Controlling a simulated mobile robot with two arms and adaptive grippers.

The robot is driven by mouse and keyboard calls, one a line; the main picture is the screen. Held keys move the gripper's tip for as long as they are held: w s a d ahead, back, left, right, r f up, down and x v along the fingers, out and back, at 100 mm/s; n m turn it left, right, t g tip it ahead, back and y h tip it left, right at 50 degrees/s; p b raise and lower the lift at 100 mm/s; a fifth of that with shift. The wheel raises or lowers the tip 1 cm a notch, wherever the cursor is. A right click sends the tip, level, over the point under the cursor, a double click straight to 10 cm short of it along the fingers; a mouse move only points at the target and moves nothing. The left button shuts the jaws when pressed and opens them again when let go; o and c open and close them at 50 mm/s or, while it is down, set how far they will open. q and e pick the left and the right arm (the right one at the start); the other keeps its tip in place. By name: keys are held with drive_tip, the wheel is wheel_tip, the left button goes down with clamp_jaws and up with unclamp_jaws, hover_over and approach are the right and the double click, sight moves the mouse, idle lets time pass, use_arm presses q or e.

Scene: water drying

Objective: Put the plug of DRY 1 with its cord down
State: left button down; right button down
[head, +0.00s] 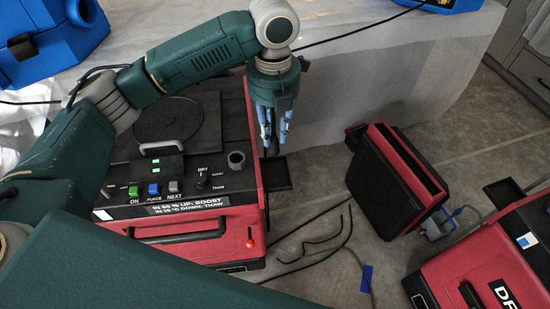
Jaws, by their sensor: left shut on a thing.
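My left gripper (274,130) points straight down at the right side of a red and black machine (258,215). It is shut on a small dark thing, mostly hidden between the fingers; I cannot tell for sure that it is the plug. A small black side tray (277,173) juts from the machine just below the fingertips. Black cords (320,243) lie loose on the floor to the right; I cannot follow one up to the gripper. Another red machine (480,270) at the lower right shows the letters "DR", cut off by the frame. My right gripper is not in view.
A smaller red and black unit (395,185) stands on the floor at the right, with a grey connector (438,225) beside it. A blue tag (366,278) lies on the floor. White sheeting (400,75) hangs behind. A blue case (50,40) is at the upper left.

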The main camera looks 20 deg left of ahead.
sight(274, 149)
use_arm(q)
wheel_tip(274, 149, down, 5)
drive_tip(key=shift+s+f, duration=0.1)
drive_tip(key=shift+f, duration=0.6)
wheel_tip(274, 149, down, 3)
drive_tip(key=shift+f+p, duration=0.15)
drive_tip(key=shift+p, duration=0.3)
drive_tip(key=shift+f, duration=0.35)
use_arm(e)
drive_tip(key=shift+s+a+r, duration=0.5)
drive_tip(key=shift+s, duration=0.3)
use_arm(q)
drive_tip(key=shift+f, duration=0.15)
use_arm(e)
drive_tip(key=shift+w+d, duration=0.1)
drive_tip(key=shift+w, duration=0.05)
use_arm(q)
drive_tip(key=c, duration=1.6)
unclamp_jaws()
drive_tip(key=shift+c, duration=0.2)
drive_tip(key=shift+o, duration=0.6)
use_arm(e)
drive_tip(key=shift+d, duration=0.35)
